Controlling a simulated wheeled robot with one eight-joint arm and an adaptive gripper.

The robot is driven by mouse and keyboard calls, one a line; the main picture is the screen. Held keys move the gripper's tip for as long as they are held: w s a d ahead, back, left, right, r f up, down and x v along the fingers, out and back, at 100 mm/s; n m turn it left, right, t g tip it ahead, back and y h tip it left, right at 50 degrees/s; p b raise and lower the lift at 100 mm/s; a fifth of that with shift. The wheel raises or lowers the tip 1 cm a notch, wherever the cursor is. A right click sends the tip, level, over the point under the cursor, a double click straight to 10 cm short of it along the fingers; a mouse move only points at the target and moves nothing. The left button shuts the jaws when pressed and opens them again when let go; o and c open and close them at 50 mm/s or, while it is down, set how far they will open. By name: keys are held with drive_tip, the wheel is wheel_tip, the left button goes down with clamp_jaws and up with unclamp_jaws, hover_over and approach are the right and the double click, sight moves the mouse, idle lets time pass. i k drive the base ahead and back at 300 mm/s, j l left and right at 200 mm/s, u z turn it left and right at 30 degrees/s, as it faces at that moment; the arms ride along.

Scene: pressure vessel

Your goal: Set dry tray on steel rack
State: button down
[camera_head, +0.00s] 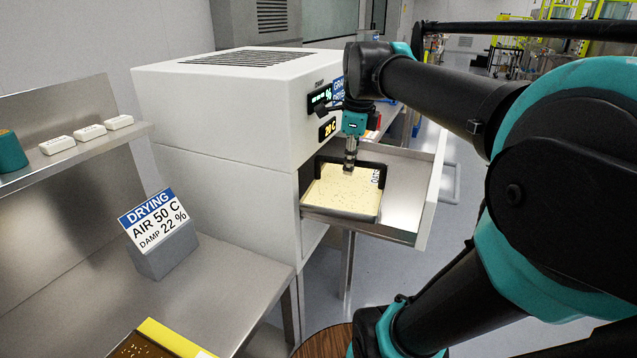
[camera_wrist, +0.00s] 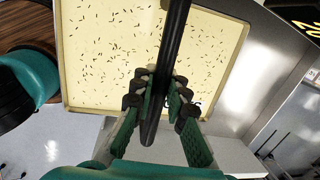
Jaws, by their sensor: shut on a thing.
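The tray (camera_head: 345,195) is shallow and holds pale grain with dark flecks. It sits in the pulled-out steel drawer (camera_head: 408,195) of a white dryer and looks level. A black bar handle (camera_wrist: 170,60) arches over it. My gripper (camera_head: 350,163) is above the tray, shut on this handle; in the wrist view its fingers (camera_wrist: 158,100) stand on both sides of the bar. The lettering on the tray is partly hidden by a finger. I cannot tell for sure which surface is the steel rack; a steel shelf (camera_head: 85,150) is at the left.
The white dryer (camera_head: 225,115) stands behind the drawer. A steel bench (camera_head: 225,295) at front left holds a sign (camera_head: 155,220) reading DRYING, AIR 50 C, DAMP 22 %. Small white blocks (camera_head: 88,133) and a teal object (camera_head: 10,152) occupy the shelf. A yellow-edged tray (camera_head: 165,338) is at the bottom.

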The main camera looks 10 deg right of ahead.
sight(216, 284)
drive_tip(key=k+l+u, duration=0.75)
drive_tip(key=k, duration=0.15)
drive_tip(key=i+j, duration=0.1)
drive_tip(key=i, duration=0.4)
